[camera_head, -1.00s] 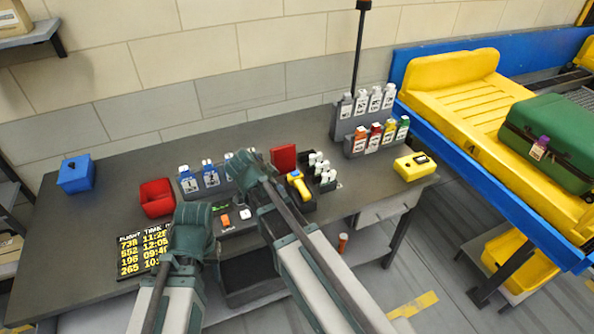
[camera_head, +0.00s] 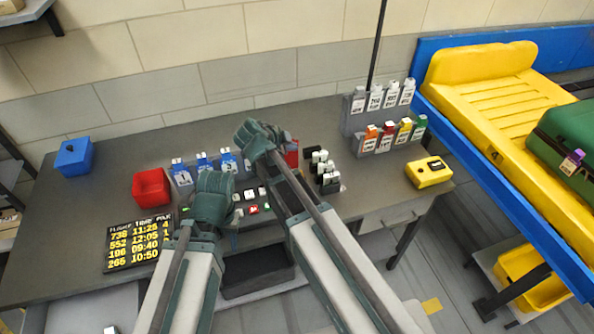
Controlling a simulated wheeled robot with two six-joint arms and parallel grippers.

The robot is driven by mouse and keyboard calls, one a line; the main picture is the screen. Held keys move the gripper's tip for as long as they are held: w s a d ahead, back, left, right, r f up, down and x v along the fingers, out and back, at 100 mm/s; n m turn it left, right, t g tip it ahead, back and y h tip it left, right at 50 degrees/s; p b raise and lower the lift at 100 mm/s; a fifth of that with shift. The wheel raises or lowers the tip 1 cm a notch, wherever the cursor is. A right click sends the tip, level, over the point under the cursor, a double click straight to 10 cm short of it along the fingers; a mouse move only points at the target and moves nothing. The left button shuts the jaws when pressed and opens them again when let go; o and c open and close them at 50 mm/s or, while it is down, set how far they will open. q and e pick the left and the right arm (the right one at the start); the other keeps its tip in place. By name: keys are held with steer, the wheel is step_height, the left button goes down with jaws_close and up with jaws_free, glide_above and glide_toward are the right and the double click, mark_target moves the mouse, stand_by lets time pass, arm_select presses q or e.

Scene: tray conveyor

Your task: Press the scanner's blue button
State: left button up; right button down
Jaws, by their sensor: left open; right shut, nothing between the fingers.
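The yellow hand-held scanner and its blue button do not show now; my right arm covers the spot at the middle of the table where a yellow scanner-like thing stood. My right gripper (camera_head: 255,135) is shut and empty, above the back middle of the table, right of the blue-capped bottles. My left gripper (camera_head: 213,195) is open and empty, lower and to the left, above the table near the small panel of buttons (camera_head: 253,209). The fingertips of both grippers are largely hidden by their own wrists.
A red bin (camera_head: 151,187) and a flight board (camera_head: 137,243) lie left of my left gripper. Black-bodied stamps (camera_head: 325,172) and a yellow box (camera_head: 428,173) stand to the right. A blue box (camera_head: 74,158) is far left.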

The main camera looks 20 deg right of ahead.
steer(key=shift+f, duration=0.15)
step_height(320, 180, down, 9)
steer(key=b, duration=0.9)
stand_by(1.7)
steer(key=shift+f+b, duration=0.25)
steer(key=shift+b, duration=0.1)
steer(key=shift+f+b, duration=0.4)
stand_by(0.6)
steer(key=shift+r, duration=0.1)
steer(key=shift+r+p, duration=0.8)
steer(key=shift+p, duration=0.05)
steer(key=shift+r, duration=0.1)
